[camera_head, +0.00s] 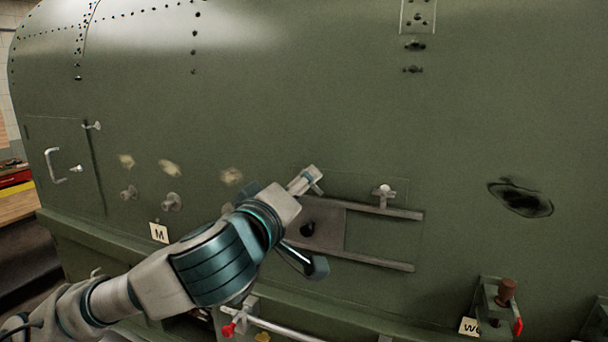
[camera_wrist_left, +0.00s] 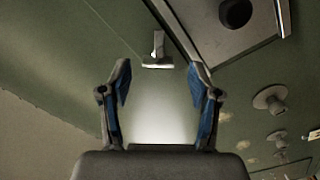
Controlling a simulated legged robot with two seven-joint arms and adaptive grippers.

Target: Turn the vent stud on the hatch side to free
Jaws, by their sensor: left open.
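The vent stud on the hatch side (camera_wrist_left: 157,58) is a small pale T-shaped fitting beside the sliding plate's rail. In the left wrist view it lies ahead of my fingertips, roughly midway between them, with a visible gap. My left gripper (camera_wrist_left: 160,84) is open and empty. In the head view my left wrist covers much of the gripper, and a pale fitting (camera_head: 313,178) shows just past it. A second pale stud (camera_head: 385,192) sits above the upper rail to the right. The hatch (camera_head: 75,165) with its pale handle is at far left. My right gripper is not in view.
The grey sliding plate (camera_head: 327,228) with a dark knob sits between two rails (camera_head: 375,266). Round pale studs (camera_head: 171,201) stick out toward the hatch. A dark dented hole (camera_head: 521,199) is at right. A bracket with a red-tipped part (camera_head: 506,292) stands lower right.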

